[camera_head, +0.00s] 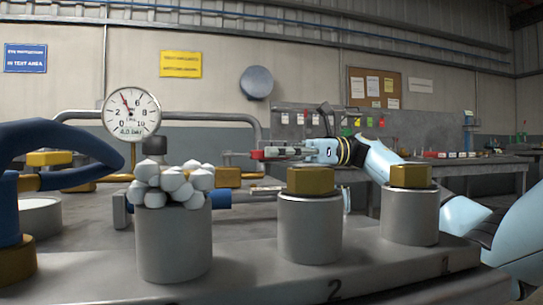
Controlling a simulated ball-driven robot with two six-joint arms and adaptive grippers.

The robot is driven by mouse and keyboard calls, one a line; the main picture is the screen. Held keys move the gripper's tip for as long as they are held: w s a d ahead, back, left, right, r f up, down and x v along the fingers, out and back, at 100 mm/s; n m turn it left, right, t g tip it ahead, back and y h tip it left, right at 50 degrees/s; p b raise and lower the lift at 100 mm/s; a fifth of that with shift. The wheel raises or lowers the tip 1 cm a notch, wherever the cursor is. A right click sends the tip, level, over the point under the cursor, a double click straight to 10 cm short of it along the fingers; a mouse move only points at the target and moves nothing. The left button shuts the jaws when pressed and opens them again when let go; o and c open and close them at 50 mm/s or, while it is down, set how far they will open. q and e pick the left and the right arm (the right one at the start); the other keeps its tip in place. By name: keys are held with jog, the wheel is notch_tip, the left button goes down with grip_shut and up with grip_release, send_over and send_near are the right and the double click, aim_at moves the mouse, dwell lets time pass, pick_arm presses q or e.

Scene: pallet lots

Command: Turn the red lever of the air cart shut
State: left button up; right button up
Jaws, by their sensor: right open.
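The pipework of the air cart, with a round white gauge (131,114) and brass fittings, stands at the middle left. My right gripper (267,154) reaches in from the right on a pale blue arm, level with the pipework and behind the front cylinders. It is open. A small red piece (257,155) shows at its fingertips. I cannot tell if this is the lever's end or part of the fingers, nor if they touch. No other red lever can be made out. My left gripper is not in view.
In front, a grey numbered base (335,285) carries several grey cylinders, two with brass nuts (311,181) and one with a cluster of white balls (174,185). A bench (490,165) stands at the back right.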

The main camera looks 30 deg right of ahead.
jog(key=shift+a, duration=0.15)
jog(key=shift+c, duration=0.2)
grip_shut()
